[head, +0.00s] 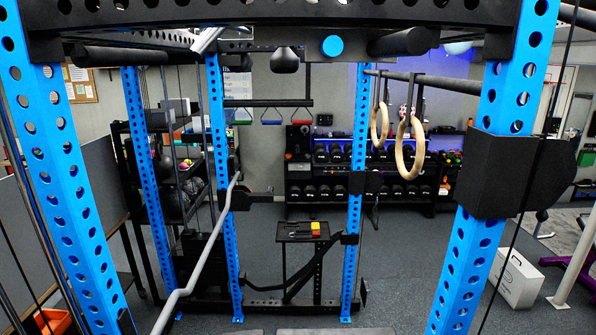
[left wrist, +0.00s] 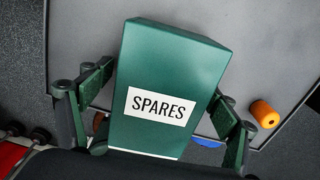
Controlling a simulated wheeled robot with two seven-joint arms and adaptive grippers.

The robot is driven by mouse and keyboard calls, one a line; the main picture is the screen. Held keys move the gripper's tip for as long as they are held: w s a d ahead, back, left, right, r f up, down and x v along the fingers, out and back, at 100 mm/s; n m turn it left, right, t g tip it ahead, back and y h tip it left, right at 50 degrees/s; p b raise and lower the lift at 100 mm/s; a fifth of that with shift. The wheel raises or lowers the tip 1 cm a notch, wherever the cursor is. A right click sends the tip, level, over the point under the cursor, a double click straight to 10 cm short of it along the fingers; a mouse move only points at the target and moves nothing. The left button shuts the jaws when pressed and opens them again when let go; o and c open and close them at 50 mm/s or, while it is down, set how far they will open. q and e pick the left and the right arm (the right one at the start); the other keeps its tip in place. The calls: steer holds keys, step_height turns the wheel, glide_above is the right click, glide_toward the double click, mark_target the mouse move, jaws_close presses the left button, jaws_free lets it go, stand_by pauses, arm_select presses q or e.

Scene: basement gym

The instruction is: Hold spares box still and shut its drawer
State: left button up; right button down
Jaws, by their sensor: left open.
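The spares box (left wrist: 175,70) is dark green with a white label reading SPARES, and fills the middle of the left wrist view on a grey surface. My left gripper (left wrist: 162,84) is open, with one finger on each side of the box. The left finger is very close to the box's left side and the right finger close to its right side; I cannot tell whether either touches. The drawer cannot be made out, and the box's lower end is partly hidden. I cannot pick out the box in the head view. My right gripper is in neither view.
An orange cylinder (left wrist: 264,113) lies right of the box, near the edge of the grey surface (left wrist: 285,50). A blue thing (left wrist: 208,142) shows partly behind the right finger. The head view shows blue rack posts (head: 362,150), hanging rings (head: 409,150) and a small black stand (head: 296,236).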

arm_select(q)
step_height(320, 180, up, 12)
stand_by(0.6)
step_height(320, 180, up, 10)
steer(key=p, duration=0.8)
stand_by(0.4)
steer(key=shift+d, duration=0.1)
